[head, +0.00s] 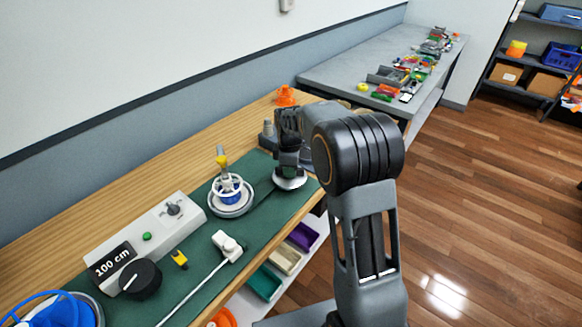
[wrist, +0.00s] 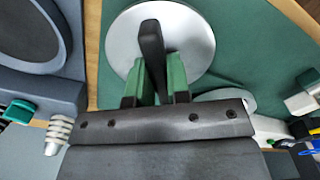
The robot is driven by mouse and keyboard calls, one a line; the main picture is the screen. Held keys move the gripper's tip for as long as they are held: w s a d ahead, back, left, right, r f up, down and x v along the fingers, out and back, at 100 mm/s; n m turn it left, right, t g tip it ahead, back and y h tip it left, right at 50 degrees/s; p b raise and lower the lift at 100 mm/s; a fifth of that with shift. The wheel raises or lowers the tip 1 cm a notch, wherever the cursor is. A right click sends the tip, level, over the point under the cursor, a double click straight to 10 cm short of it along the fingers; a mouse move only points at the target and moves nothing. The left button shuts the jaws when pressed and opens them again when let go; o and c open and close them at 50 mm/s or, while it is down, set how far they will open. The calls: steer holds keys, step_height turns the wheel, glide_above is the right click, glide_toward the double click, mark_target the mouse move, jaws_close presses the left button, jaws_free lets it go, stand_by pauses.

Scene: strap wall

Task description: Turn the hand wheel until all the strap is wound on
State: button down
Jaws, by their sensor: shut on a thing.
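The hand wheel shows as a silver disc (head: 291,183) on the green mat, under my gripper (head: 289,168). In the wrist view the silver disc (wrist: 193,45) carries a dark upright grip (wrist: 152,45). My gripper (wrist: 156,88), with green finger pads, is shut on that dark grip. A thin dark line (head: 262,201) runs on the mat between this disc and a blue and white reel (head: 229,188); I cannot tell if it is the strap. My gripper and arm hide part of the hand wheel in the head view.
A grey box (head: 150,240) with a "100 cm" display and a black knob (head: 140,279) stands on the left. A white block (head: 228,244) with a long white rod lies in front. An orange cone-like thing (head: 286,96) stands behind my arm. Coloured bins (head: 284,259) sit below the bench.

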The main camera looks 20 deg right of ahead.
steer(key=m, duration=0.5)
steer(key=shift+w+r+m+p, duration=0.15)
steer(key=shift+r+m+p, duration=0.05)
steer(key=shift+m+p, duration=0.15)
steer(key=m, duration=0.9)
steer(key=shift+m+p, duration=0.35)
steer(key=shift+p, duration=0.05)
steer(key=m, duration=0.4)
steer(key=shift+m, duration=0.3)
steer(key=m, duration=0.4)
steer(key=shift+m, duration=0.3)
steer(key=m, duration=0.4)
steer(key=shift+p, duration=0.3)
steer(key=m, duration=0.5)
steer(key=shift+m, duration=2.3)
